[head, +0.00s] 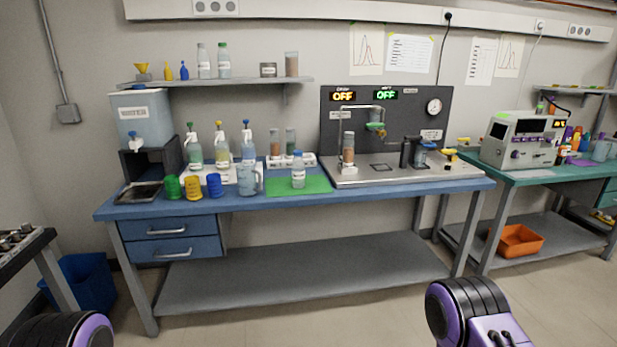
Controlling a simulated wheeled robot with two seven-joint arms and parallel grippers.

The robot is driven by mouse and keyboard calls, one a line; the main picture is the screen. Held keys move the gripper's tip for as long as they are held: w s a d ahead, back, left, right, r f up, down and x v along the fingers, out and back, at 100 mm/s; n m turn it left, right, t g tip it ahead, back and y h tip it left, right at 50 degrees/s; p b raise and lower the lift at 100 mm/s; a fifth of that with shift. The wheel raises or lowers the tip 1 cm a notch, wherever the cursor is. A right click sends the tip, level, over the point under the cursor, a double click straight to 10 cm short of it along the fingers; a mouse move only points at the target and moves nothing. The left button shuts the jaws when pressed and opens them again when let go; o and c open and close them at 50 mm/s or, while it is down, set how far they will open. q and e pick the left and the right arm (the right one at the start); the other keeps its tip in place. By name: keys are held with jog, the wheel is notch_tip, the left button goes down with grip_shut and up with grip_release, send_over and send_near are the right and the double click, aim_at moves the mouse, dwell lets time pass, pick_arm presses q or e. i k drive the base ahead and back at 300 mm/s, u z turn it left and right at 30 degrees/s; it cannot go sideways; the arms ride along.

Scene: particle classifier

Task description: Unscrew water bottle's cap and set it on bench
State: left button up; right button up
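A small clear bottle (298,172) with a white label and a pale top stands upright on the green mat (318,188) on the blue bench (345,199). It looks like the water bottle, but its label is too small to read. Its cap appears to be on it. Two more capped bottles, one clear (202,62) and one with a green cap (223,62), stand on the wall shelf. Only purple and black parts of my arms show at the bottom left and bottom right, well short of the bench. Neither gripper's fingers show.
A rack (291,160) is behind the bottle. A metal-topped test station (400,168) is at right. Some bare mat and a narrow front bench strip are free.

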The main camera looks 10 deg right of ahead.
aim_at(298, 165)
jog(key=z, duration=0.65)
jog(key=i, duration=1.4)
jog(key=u, duration=0.4)
